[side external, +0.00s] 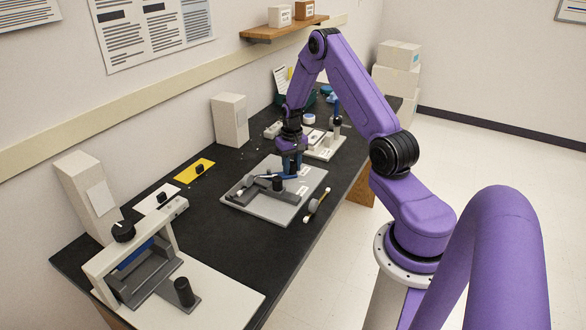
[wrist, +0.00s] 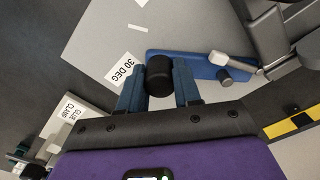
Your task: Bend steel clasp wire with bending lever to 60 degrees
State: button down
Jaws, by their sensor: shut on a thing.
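My gripper (wrist: 158,88) is shut on the black knob (wrist: 159,76) at one end of the blue bending lever (wrist: 192,62). The lever runs to the right in the wrist view, past a short grey pin (wrist: 225,76). A pale metal rod (wrist: 235,63), which may be the clasp wire, lies across the lever's far end. A "30 DEG" label (wrist: 123,70) is on the grey plate beside the knob. In the side view my gripper (side external: 291,170) is low over the back of the bending plate (side external: 265,216). The wire's bend angle cannot be read.
A "glue clamp" label (wrist: 75,112) is on a white fixture at the left of the wrist view. A yellow-and-black piece (side external: 317,205) lies by the plate's right edge. A white-framed press (side external: 135,262) stands at the front left. Bare black bench (side external: 215,255) lies between press and plate.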

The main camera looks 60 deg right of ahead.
jog(key=w+d+n, duration=0.1)
jog(key=n, duration=0.1)
jog(key=w+d+n, duration=0.1)
jog(key=w, duration=0.1)
jog(key=w+d+n, duration=0.1)
jog(key=w+n, duration=0.1)
jog(key=shift+n, duration=0.3)
jog(key=shift+w+d+n, duration=0.15)
jog(key=shift+w+n, duration=1.85)
jog(key=c, duration=0.8)
grip_release()
jog(key=shift+r, duration=0.1)
notch_tip(320, 180, up, 17)
jog(key=shift+r, duration=0.1)
